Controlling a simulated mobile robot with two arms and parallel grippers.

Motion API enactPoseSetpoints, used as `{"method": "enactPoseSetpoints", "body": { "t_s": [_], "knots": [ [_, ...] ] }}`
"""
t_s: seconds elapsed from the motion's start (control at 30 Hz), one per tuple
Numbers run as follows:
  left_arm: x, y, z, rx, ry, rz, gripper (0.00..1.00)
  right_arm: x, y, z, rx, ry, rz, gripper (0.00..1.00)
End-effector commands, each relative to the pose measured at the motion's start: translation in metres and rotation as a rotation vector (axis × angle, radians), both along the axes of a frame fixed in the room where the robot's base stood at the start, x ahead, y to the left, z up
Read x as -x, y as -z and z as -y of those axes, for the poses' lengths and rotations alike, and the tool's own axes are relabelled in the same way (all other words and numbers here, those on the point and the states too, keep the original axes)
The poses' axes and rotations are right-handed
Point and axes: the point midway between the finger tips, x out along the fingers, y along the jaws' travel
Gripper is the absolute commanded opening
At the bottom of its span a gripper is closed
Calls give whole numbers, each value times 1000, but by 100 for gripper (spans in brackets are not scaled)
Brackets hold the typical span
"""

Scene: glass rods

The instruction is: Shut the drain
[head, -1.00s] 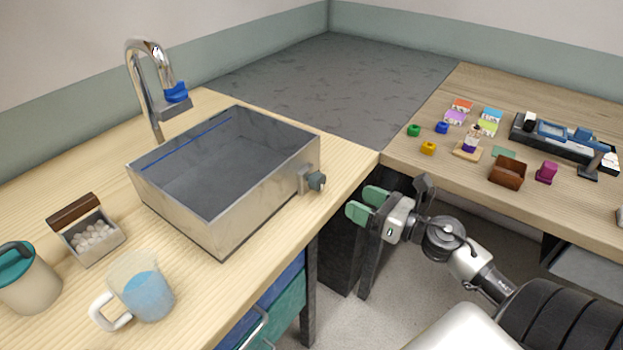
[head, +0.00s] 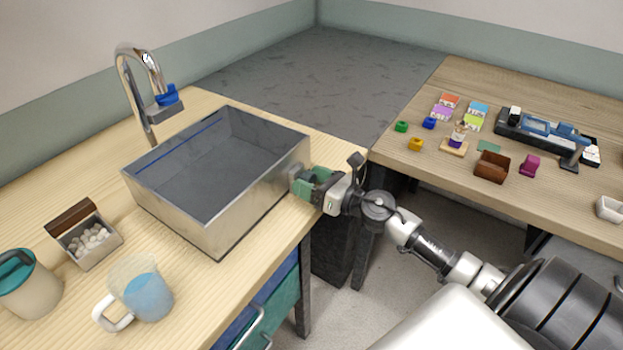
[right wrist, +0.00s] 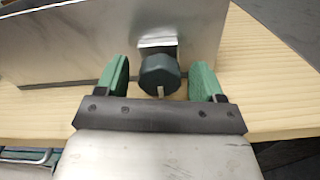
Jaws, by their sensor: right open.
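The drain knob (right wrist: 160,75) is a dark round knob with a pale mark, on a metal bracket at the right side of the metal sink basin (head: 215,225). The basin's wall (right wrist: 60,50) fills the back of the right wrist view. My right gripper (head: 307,183) is at the knob in the head view and mostly hides it. In the right wrist view my right gripper (right wrist: 160,82) is open, with one green finger on each side of the knob and visible gaps between. My left gripper is out of view.
A chrome faucet (head: 140,85) with a blue handle stands behind the basin. A mug of blue liquid (head: 148,297), a box of white pieces (head: 92,245) and a lidded cup (head: 30,290) stand in front. A second table (head: 420,175) at the right holds small objects.

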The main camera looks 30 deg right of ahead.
Motion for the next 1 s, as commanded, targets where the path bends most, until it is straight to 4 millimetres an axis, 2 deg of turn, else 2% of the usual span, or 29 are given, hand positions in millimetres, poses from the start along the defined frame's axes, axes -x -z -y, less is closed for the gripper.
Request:
{"method": "enactPoseSetpoints", "body": {
  "t_s": [0.17,0.2,0.5,0.77,1.0],
  "knots": [
    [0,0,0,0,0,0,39,0,0,0,0,0,0,68],
    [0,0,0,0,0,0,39,0,0,0,0,0,0,65],
    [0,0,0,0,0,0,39,0,0,0,0,0,0,19],
    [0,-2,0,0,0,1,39,0,-1,0,-21,0,-9,19],
    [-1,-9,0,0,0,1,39,0,-2,0,-129,0,-54,19]
  ]
}}
